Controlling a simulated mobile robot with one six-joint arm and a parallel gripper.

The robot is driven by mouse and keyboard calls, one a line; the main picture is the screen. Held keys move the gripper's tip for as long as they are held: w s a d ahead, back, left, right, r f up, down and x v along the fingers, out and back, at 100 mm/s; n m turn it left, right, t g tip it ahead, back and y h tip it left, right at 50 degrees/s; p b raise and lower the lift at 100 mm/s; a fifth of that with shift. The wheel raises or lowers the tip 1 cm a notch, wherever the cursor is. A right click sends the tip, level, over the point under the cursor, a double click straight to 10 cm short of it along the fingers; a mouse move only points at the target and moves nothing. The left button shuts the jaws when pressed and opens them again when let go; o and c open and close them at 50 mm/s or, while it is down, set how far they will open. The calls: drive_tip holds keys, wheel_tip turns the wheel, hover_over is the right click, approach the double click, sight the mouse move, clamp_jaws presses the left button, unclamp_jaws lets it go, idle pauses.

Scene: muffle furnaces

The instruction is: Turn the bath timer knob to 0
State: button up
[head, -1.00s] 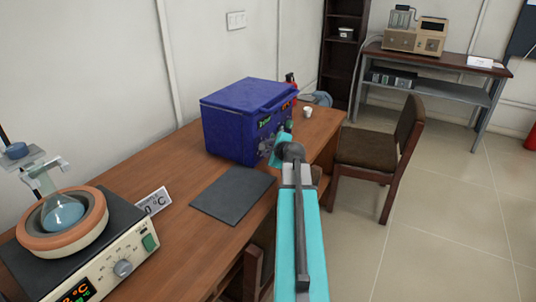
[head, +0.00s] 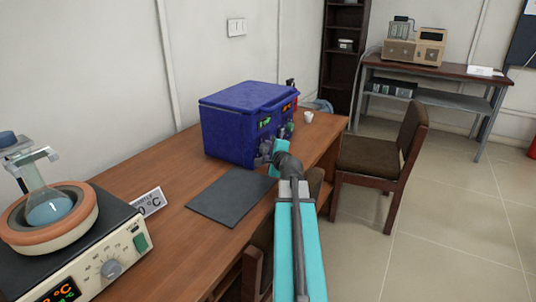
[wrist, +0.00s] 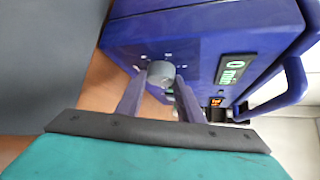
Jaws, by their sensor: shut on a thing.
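A dark blue box-shaped apparatus (head: 230,128) stands on the wooden table in the head view. Its front panel carries lit displays and knobs. In the wrist view, a grey round knob (wrist: 160,73) sticks out of the blue panel (wrist: 193,58), with small light marks around it. My gripper (wrist: 161,82) has one finger on either side of this knob and is shut on it. In the head view my gripper (head: 267,151) is at the box's front face, and the gripped knob is largely hidden there. The knob's pointer and setting are too small to read.
A heating unit (head: 110,246) with a flask, dial and orange display stands at the left. A dark mat (head: 232,196) lies before the blue box. A chair (head: 385,155) stands right of the table. A side table (head: 440,78) holds a beige device.

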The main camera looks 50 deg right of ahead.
idle(0.3)
drive_tip(key=o, duration=1.1)
